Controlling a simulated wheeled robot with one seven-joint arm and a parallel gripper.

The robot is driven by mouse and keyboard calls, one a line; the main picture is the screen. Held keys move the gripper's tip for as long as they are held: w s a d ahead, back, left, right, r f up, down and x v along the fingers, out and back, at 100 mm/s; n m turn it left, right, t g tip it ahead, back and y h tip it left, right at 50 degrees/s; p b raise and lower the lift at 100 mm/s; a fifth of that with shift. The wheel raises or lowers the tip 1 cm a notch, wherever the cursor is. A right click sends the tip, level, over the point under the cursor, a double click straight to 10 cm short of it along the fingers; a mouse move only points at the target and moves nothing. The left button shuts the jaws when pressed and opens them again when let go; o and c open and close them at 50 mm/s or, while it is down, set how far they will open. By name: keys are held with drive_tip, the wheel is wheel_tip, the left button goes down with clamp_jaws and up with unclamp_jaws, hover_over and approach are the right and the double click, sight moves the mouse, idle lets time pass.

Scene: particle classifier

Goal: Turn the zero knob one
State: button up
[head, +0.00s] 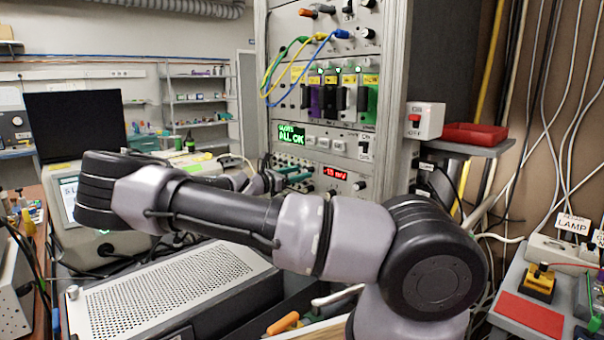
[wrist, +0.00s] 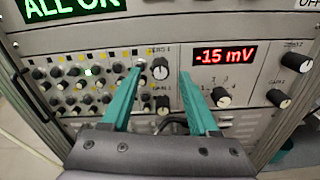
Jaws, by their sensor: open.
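The zero knob one (wrist: 160,69), a dark round knob with a pale face, is on the instrument panel in the wrist view, under a small label that seems to read ZERO 1. My gripper (wrist: 160,71) has two teal fingers. They are open and empty, one on each side of this knob in the picture. I cannot tell how far the tips are from the panel. In the head view my gripper (head: 296,174) points at the same panel, and my arm partly hides it. A red display (wrist: 224,54) right of the knob reads -15 mV.
A lower knob (wrist: 163,102) sits just below zero knob one. A selector knob (wrist: 221,97) is under the display. Rows of small knobs (wrist: 85,85) fill the left. Two more knobs, including the upper right one (wrist: 297,62), are farther right. Green text (head: 291,134) reads ALL OK.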

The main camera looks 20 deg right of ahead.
drive_tip(key=shift+x, duration=0.9)
clamp_jaws()
drive_tip(key=shift+m, duration=0.4)
drive_tip(key=m, duration=1)
drive_tip(key=shift+m, duration=0.4)
drive_tip(key=shift+f, duration=0.1)
unclamp_jaws()
